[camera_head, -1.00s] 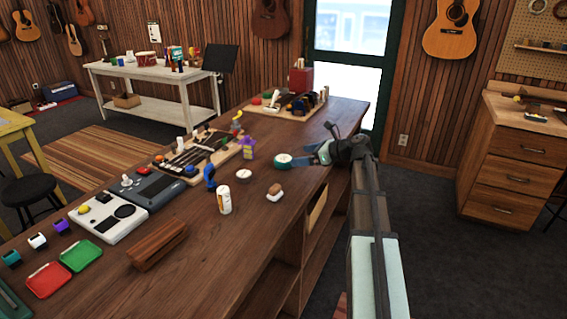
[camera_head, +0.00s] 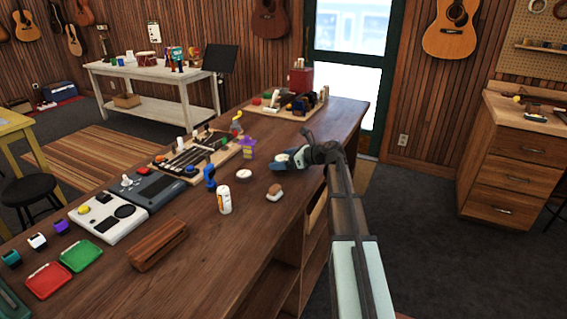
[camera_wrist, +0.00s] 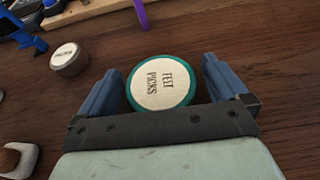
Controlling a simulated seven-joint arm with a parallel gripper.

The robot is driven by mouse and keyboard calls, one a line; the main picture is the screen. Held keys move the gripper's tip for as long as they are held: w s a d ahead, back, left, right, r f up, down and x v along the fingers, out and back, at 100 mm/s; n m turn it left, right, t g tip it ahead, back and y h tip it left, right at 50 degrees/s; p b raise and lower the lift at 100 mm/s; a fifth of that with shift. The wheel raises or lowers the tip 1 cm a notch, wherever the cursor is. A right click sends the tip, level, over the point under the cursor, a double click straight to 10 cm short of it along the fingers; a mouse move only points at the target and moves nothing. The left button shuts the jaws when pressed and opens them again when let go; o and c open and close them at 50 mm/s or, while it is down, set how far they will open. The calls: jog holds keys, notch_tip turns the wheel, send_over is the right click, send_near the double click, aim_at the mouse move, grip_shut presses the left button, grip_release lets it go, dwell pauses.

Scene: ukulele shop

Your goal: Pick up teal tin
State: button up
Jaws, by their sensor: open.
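The teal tin (camera_wrist: 162,83) is round with a cream lid reading "FELT PICKS" and a teal rim. In the wrist view it sits between the two blue fingers of my gripper (camera_wrist: 160,88), which are open on either side of it. A narrow gap shows at the left finger and at the right finger. In the head view my gripper (camera_head: 288,159) is low over the wooden counter and covers most of the tin.
A smaller round tin (camera_wrist: 69,59) lies to the left in the wrist view.

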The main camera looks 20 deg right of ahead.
jog(key=c, duration=1)
jog(key=shift+r, duration=0.1)
